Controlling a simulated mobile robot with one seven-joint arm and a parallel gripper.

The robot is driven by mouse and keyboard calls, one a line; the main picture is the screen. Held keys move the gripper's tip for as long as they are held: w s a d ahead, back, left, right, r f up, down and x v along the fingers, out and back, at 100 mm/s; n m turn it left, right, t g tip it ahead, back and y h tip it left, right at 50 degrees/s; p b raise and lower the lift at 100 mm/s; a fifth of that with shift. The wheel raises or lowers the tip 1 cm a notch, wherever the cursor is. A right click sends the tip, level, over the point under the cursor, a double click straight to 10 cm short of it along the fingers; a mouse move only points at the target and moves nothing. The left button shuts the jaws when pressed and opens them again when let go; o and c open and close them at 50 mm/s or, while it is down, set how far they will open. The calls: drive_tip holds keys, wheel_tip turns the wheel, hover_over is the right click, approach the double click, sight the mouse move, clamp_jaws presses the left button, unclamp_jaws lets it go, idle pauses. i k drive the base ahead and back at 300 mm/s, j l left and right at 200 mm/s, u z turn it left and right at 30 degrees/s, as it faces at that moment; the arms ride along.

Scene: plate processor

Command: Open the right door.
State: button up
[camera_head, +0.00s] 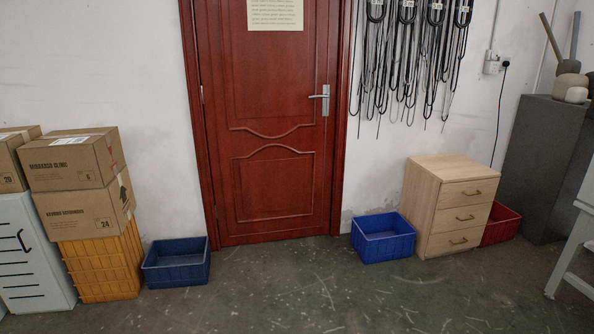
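A reddish-brown wooden door (272,117) stands in the back wall, a little left of the picture's middle. It looks closed in its dark red frame (341,120). A silver lever handle (321,97) sits on its right side, and a hinge shows at its left edge. A paper notice hangs on its upper part. It is the only door in view. My gripper is not in view.
Blue crates stand on the floor left (176,262) and right (383,237) of the door. A wooden drawer cabinet (447,206), a red crate (499,225) and a grey block are at right. Boxes on orange crates (104,264) are at left. The floor before the door is clear.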

sight(270, 145)
drive_tip(key=i+l+z, duration=0.15)
drive_tip(key=i+z, duration=0.15)
drive_tip(key=i, duration=0.25)
drive_tip(key=i+z, duration=0.25)
drive_tip(key=i, duration=1.6)
drive_tip(key=i+l+u, duration=0.1)
drive_tip(key=i+u, duration=0.15)
drive_tip(key=i, duration=0.25)
drive_tip(key=i+l+u, duration=0.3)
drive_tip(key=i, duration=0.2)
drive_tip(key=i+l+u, duration=0.25)
drive_tip(key=i, duration=0.25)
